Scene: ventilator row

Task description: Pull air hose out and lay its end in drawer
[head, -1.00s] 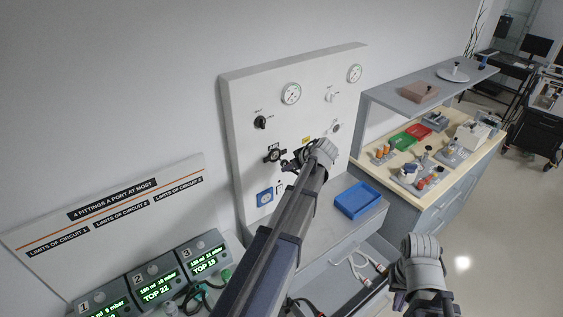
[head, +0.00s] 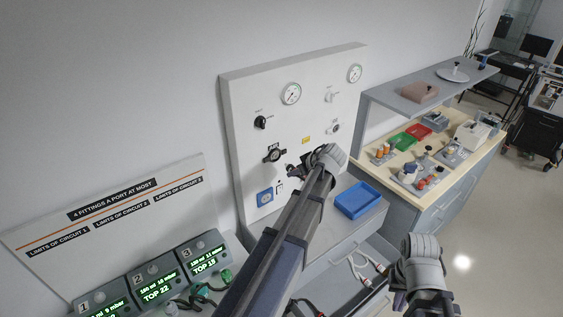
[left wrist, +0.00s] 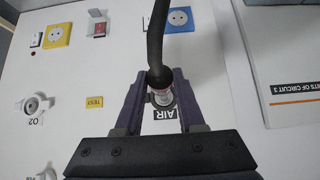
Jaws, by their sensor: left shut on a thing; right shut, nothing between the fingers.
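My left gripper (head: 292,172) is in front of the wall panel, just right of and below the AIR port (head: 274,155). In the left wrist view my left gripper (left wrist: 161,92) is shut on the end of the dark air hose (left wrist: 157,45), which has a red band and a metal tip. The tip overlaps the AIR label (left wrist: 160,117); whether it still touches the port is hard to tell. An open drawer (head: 331,290) below the panel holds white and dark hoses with red parts. My right gripper (head: 399,299) is shut and empty beside the drawer.
A blue tray (head: 358,200) sits on the ledge above the drawer. Lit ventilator displays (head: 157,288) stand at lower left under a printed sign. A bench (head: 440,185) with red and green trays and small bottles is at right. Floor is clear at right.

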